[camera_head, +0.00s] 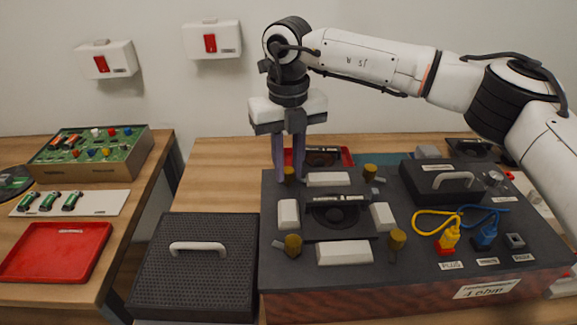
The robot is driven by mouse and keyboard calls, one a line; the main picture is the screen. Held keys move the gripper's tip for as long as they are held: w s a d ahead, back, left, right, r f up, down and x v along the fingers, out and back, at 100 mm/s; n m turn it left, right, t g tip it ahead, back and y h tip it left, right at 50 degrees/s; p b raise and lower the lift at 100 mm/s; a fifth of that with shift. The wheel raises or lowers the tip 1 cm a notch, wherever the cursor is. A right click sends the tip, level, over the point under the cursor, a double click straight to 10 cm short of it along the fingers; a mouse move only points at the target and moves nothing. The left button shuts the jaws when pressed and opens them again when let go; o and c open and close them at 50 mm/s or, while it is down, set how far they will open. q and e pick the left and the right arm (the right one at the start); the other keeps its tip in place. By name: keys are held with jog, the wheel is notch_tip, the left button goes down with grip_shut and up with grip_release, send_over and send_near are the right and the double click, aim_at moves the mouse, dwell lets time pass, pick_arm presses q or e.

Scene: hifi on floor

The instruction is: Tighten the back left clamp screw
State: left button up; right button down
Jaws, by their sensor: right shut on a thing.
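The hi-fi unit (410,270) is a dark box with a wood-grain front on the table. A dark square part with a round centre (338,218) sits on its top, with pale blocks around it. Gold clamp screws stand near its corners: back left (289,177), back right (370,171), front left (293,245) and front right (397,239). My right gripper (289,173) points straight down, its purple-grey fingers shut on the back left clamp screw. The fingers partly hide that screw. My left gripper is not in view.
A black perforated cover (195,270) with a pale handle lies left of the unit. A red tray (55,252) and a circuit board box (95,150) are on the left table.

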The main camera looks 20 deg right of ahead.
aim_at(288, 170)
jog(key=m, duration=0.3)
jog(key=shift+w+r+m, duration=0.1)
jog(key=shift+m, duration=0.3)
jog(key=shift+m+b, duration=0.45)
jog(key=shift+m, duration=1.25)
jog(key=c, duration=1.6)
grip_release()
jog(key=shift+o, duration=0.2)
notch_tip(288, 170, up, 10)
jog(key=shift+r, duration=0.15)
